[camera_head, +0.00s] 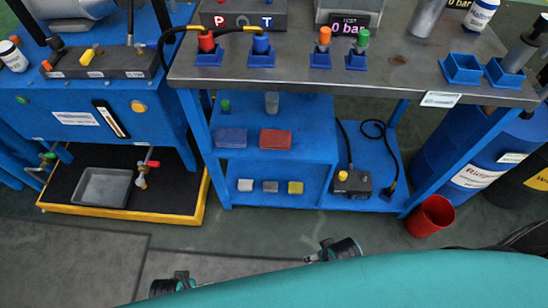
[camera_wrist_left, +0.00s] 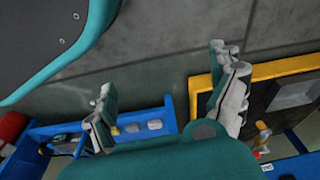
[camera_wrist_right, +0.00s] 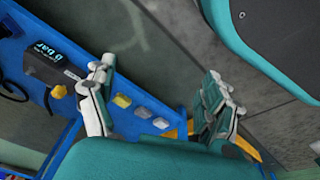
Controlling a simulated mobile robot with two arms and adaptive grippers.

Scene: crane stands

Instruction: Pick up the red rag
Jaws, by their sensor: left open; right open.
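The red rag (camera_head: 276,139) is a flat, folded red block on the upper shelf of the blue workbench (camera_head: 327,112). A folded blue rag (camera_head: 231,138) lies to its left, with a gap between them. My right gripper (camera_head: 312,256) is low in the head view, in front of the bench and well apart from the rag. Its spread, empty fingers show in the right wrist view (camera_wrist_right: 160,78). My left gripper (camera_head: 172,284) is lower left, partly hidden; the left wrist view (camera_wrist_left: 162,75) shows it open and empty. I cannot make out the red rag in either wrist view.
White, grey and yellow blocks (camera_head: 270,187) lie on the lower shelf. A black box with a yellow button (camera_head: 350,182) stands right of them. A red bucket (camera_head: 430,216) is on the floor at right. A yellow-edged tray (camera_head: 125,213) is at left. The floor before the bench is clear.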

